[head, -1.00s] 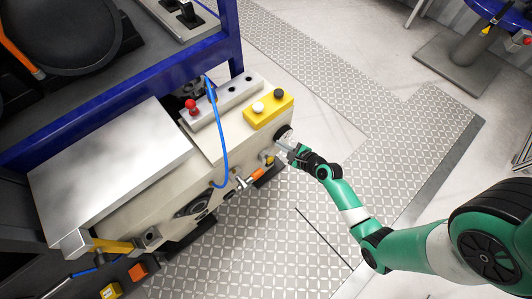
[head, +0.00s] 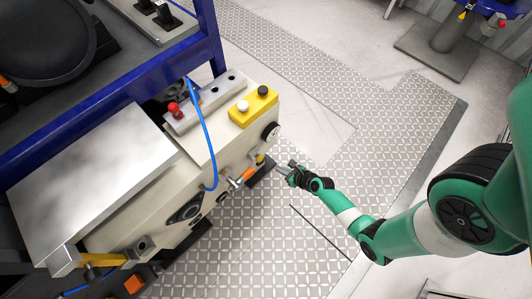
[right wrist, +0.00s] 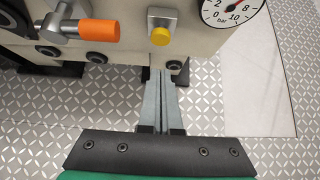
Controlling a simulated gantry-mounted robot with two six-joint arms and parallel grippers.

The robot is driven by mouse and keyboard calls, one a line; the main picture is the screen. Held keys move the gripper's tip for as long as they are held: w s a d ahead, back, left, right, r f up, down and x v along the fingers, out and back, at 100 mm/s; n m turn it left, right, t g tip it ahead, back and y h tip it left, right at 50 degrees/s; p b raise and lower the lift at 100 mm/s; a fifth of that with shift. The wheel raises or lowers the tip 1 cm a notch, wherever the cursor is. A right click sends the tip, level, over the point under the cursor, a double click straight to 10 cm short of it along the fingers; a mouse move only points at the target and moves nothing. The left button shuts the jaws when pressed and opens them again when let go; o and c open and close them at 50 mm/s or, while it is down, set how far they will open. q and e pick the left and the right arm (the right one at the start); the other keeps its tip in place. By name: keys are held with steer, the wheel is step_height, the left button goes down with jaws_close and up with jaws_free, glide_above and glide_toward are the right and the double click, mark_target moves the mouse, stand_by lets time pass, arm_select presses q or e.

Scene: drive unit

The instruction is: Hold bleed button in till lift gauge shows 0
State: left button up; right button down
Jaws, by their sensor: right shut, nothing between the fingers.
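The bleed button looks to be the yellow-capped button (right wrist: 160,37) on the cream drive unit's side, at upper centre in the right wrist view. It is small in the head view (head: 260,158). The lift gauge (right wrist: 236,10) is a white dial marked in bar, cut off by the top edge. Its needle reading cannot be made out; in the head view the gauge (head: 271,131) is edge-on. My right gripper (head: 280,168) is shut and empty. Its fingertips (right wrist: 163,74) appear below the button and apart from it. My left gripper is out of view.
An orange-handled valve (right wrist: 84,30) sits left of the button. Black recessed fittings (right wrist: 96,57) line the unit's lower edge. A blue hose (head: 209,135) loops down its side. A yellow box with two buttons (head: 254,106) is on top. The patterned floor (head: 330,130) beside it is open.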

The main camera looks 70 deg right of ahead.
mark_target(261, 159)
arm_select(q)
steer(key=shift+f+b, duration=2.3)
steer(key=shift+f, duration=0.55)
arm_select(e)
steer(key=shift+w+d+f, duration=0.55)
steer(key=shift+w+f, duration=0.1)
steer(key=shift+w, duration=0.65)
steer(key=shift+w+d+f, duration=0.55)
steer(key=shift+w+f, duration=0.1)
steer(key=shift+w, duration=0.6)
steer(key=shift+w+d+f, duration=0.55)
steer(key=shift+w+f, duration=0.1)
steer(key=shift+w, duration=0.65)
